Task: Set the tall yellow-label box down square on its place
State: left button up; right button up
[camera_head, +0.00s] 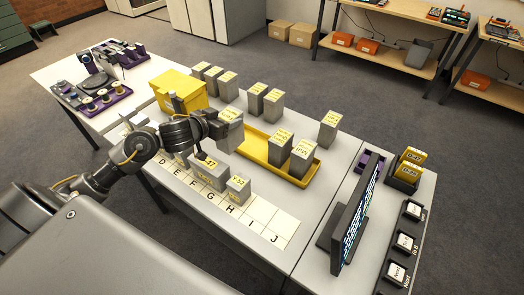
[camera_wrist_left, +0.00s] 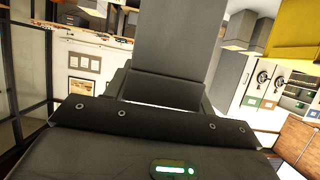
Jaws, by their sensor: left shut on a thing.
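My left gripper (camera_head: 213,133) is shut on a tall grey box (camera_head: 231,137). It holds the box roughly upright at the left end of the yellow tray, behind the lettered strip. In the left wrist view, the grey box (camera_wrist_left: 180,40) rises from between the jaws (camera_wrist_left: 165,92). Its base and any gap to the table are hard to tell. The white strip (camera_head: 262,215) shows places lettered D to J. Grey boxes with yellow labels (camera_head: 238,189) stand along its back edge near F to H. My right gripper is not in view.
A yellow tray (camera_head: 318,172) holds grey boxes at its right end. More grey boxes (camera_head: 330,129) stand behind it, several in a row at the back. A yellow bin (camera_head: 182,86) is at left. A monitor (camera_head: 352,212) stands at right. The strip's I and J end is bare.

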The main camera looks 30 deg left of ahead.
pick_arm(q)
jog(key=shift+w, duration=0.15)
jog(key=shift+w+d+f, duration=0.15)
jog(key=shift+w, duration=0.15)
jog(key=w+d+f+p, duration=0.2)
jog(key=w+d+f, duration=0.2)
jog(key=w+f, duration=0.8)
jog(key=shift+w+f, duration=0.15)
jog(key=shift+f, duration=0.15)
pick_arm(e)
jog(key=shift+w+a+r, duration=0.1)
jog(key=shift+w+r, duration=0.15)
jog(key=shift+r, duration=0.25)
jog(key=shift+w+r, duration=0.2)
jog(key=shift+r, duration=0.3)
pick_arm(q)
jog(key=shift+f, duration=0.15)
jog(key=o, duration=1.6)
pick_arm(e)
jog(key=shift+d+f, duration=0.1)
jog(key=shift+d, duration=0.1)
